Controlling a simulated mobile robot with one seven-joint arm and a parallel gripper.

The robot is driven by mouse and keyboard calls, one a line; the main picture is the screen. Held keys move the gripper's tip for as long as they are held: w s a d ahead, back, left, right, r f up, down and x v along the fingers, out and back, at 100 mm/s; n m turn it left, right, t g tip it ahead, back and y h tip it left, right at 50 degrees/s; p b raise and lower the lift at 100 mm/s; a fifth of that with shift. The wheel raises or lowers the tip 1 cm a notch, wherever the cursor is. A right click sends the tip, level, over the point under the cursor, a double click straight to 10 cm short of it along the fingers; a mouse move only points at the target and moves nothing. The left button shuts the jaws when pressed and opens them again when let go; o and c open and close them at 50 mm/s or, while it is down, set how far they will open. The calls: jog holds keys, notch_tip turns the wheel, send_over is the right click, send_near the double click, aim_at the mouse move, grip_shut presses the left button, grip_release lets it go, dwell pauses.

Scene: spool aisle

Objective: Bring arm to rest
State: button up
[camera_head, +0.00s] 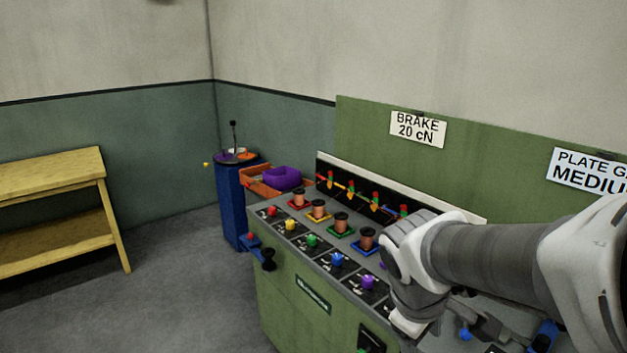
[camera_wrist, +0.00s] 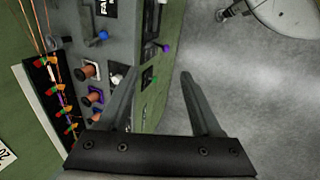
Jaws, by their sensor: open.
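My gripper (camera_wrist: 157,90) shows in the wrist view with its two fingers spread and nothing between them. Its left finger overlaps the edge of the green machine, and its right finger is over bare floor. In the head view my arm reaches in from the right over the green machine (camera_head: 290,308); the fingers cannot be made out clearly there. Copper spools (camera_head: 341,222) stand on coloured square pads on the machine's top, with coloured knobs (camera_head: 312,240) in front of them. Spools (camera_wrist: 90,70) also show left of the gripper in the wrist view.
A wooden bench (camera_head: 52,182) stands at the left. A blue pedestal (camera_head: 230,200) with a round top and an orange bin (camera_head: 262,190) holding a purple item (camera_head: 283,178) stand beyond the machine. The grey floor (camera_head: 170,290) between bench and machine is clear.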

jog(key=s+a+r+m+t+y, duration=0.2)
jog(key=s+r+m+t+y, duration=0.1)
jog(key=s+r+m, duration=0.3)
jog(key=shift+s+a+r+m, duration=0.3)
jog(key=shift+s+m, duration=0.5)
jog(key=shift+m, duration=0.2)
jog(key=shift+w+d, duration=0.1)
jog(key=shift+d, duration=0.05)
